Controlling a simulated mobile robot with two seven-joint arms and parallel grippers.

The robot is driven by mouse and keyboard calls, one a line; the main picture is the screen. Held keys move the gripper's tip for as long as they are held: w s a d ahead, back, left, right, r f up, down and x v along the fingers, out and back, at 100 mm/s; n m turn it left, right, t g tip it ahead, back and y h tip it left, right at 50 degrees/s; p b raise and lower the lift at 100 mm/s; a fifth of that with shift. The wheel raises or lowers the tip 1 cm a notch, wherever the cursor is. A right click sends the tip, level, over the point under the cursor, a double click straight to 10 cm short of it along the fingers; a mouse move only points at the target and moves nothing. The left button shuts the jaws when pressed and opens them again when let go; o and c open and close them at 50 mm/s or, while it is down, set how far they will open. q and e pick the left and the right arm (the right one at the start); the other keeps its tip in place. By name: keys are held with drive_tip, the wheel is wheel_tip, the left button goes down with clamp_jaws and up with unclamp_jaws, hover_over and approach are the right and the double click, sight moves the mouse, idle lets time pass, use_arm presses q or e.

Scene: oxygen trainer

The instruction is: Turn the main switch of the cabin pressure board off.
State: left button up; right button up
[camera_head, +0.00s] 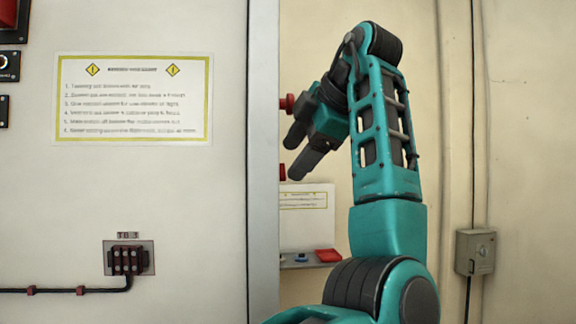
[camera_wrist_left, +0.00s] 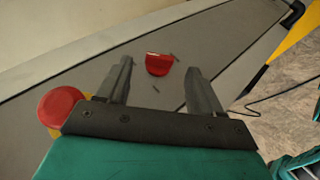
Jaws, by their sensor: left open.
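My left gripper (camera_head: 299,156) is open and empty in the head view, its fingers pointing down and left beside the edge of the pale panel. A red knob (camera_head: 288,103) shows just behind and left of the gripper, partly hidden by it. Another small red part (camera_head: 282,172) shows below, at the panel edge. In the left wrist view a round red button (camera_wrist_left: 62,105) on a yellow base is beside the gripper's left side, outside the fingers. I cannot tell which part is the main switch of the cabin pressure board. My right gripper is not in view.
A red tray-like object (camera_head: 327,255) lies on a grey ledge, and it shows beyond the fingers in the left wrist view (camera_wrist_left: 158,65). The large panel (camera_head: 130,200) on the left carries a notice (camera_head: 133,100) and a terminal block (camera_head: 128,258). A grey box (camera_head: 475,251) is on the right wall.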

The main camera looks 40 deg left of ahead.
sight(284, 170)
use_arm(q)
drive_tip(key=shift+x, duration=1.8)
drive_tip(key=shift+c, duration=0.5)
drive_tip(key=c, duration=1)
drive_tip(key=shift+o, duration=0.2)
drive_tip(key=shift+f, duration=0.1)
